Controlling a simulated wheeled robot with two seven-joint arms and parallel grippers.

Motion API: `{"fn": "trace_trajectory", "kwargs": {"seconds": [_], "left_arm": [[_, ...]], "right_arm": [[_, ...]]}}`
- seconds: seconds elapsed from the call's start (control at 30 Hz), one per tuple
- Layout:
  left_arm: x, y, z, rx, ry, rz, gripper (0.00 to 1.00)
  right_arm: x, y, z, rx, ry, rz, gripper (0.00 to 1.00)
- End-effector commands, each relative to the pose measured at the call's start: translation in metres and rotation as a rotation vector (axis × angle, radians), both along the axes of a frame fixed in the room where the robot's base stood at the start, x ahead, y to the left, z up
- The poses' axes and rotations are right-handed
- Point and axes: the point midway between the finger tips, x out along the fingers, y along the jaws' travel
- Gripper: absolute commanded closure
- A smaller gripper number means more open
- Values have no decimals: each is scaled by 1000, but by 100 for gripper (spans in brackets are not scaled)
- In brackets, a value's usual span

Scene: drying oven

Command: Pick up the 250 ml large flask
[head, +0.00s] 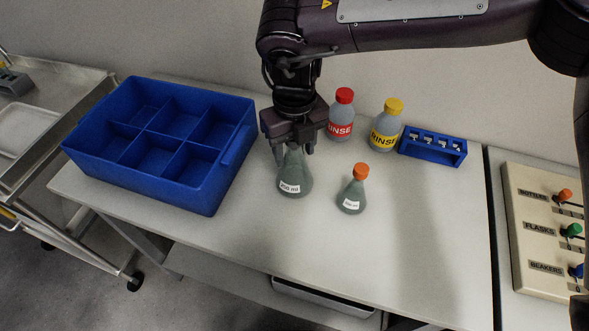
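The large flask (295,178) is a grey-green conical flask with a white label that seems to read 250 ml. It stands upright on the white table. My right gripper (293,151) points down over it, with one finger on each side of its neck. The gripper hides the top of the flask, and I cannot tell whether the fingers touch the neck. A smaller flask (352,193) with an orange cap stands to its right, apart from it. My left gripper is not in view.
A blue divided crate (198,190) stands at the left of the table. Behind the flasks are a red-capped bottle (341,115), a yellow-capped bottle (386,127) and a blue rack (432,148). A switch panel (545,235) is at the right. The front of the table is clear.

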Motion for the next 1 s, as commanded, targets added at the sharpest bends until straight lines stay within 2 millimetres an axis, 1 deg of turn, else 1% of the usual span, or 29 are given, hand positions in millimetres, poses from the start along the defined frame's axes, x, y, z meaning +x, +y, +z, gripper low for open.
{"fn": "trace_trajectory", "kwargs": {"seconds": [0.03,0.3,0.37,0.63,0.77,0.87,0.97,1.0], "left_arm": [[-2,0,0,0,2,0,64],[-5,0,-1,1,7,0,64],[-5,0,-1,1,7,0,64],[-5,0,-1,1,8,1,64],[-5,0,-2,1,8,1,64],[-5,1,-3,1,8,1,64],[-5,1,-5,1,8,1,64],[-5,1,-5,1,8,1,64]], "right_arm": [[0,0,0,0,0,0,56],[0,0,0,0,0,0,92],[0,0,0,0,0,0,99],[0,0,2,0,-1,-1,99],[1,0,10,0,-2,-1,99],[1,0,22,2,-4,-1,99],[2,0,41,3,-5,-1,99],[2,1,51,3,-6,-2,99]]}}
